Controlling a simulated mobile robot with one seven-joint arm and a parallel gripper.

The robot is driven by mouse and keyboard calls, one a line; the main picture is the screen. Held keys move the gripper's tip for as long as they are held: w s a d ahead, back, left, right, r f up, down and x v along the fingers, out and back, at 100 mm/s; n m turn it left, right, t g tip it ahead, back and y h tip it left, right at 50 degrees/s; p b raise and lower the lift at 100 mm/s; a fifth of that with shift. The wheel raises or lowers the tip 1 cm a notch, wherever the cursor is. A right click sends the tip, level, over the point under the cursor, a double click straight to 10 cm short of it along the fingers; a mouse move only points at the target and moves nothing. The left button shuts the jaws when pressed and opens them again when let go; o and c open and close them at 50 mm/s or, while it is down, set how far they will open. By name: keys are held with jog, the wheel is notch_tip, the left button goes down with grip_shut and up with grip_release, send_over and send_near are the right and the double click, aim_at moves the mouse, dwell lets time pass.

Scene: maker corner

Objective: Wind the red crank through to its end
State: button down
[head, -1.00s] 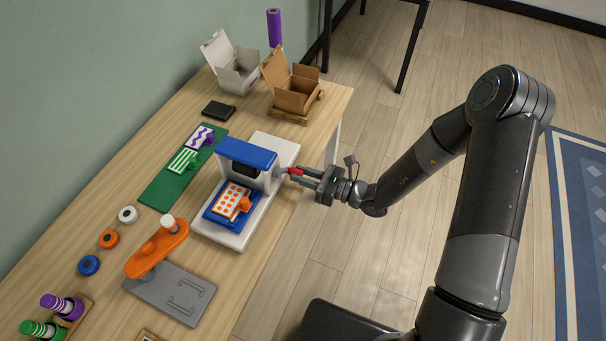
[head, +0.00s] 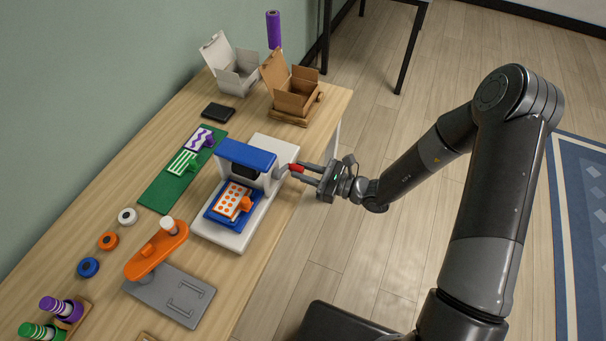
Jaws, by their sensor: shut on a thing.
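The press (head: 247,153) has a white base, a blue top and a blue bed, and stands near the table's right edge. The red crank handle (head: 296,168) sticks out from a grey arm on the press's right side. My gripper (head: 303,172) reaches in from the right and is shut on the red handle, with its fingers partly hiding it. An orange-dotted white plate (head: 233,199) lies on the blue bed below the press head.
An orange-and-grey stand (head: 160,250) is in front of the press. A green mat (head: 163,190) with patterned plates lies to the left. A white box (head: 233,78) and a cardboard box (head: 294,97) stand open at the back.

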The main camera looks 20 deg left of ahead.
jog(key=r+n, duration=0.1)
jog(key=n, duration=0.1)
jog(key=w+r+n, duration=0.1)
jog(key=shift+n, duration=0.4)
notch_tip(320, 180, up, 6)
jog(key=s+n, duration=0.2)
jog(key=n, duration=1)
jog(key=shift+s+r, duration=0.2)
jog(key=shift+s, duration=0.1)
jog(key=shift+n, duration=0.3)
jog(key=c, duration=1.2)
grip_release()
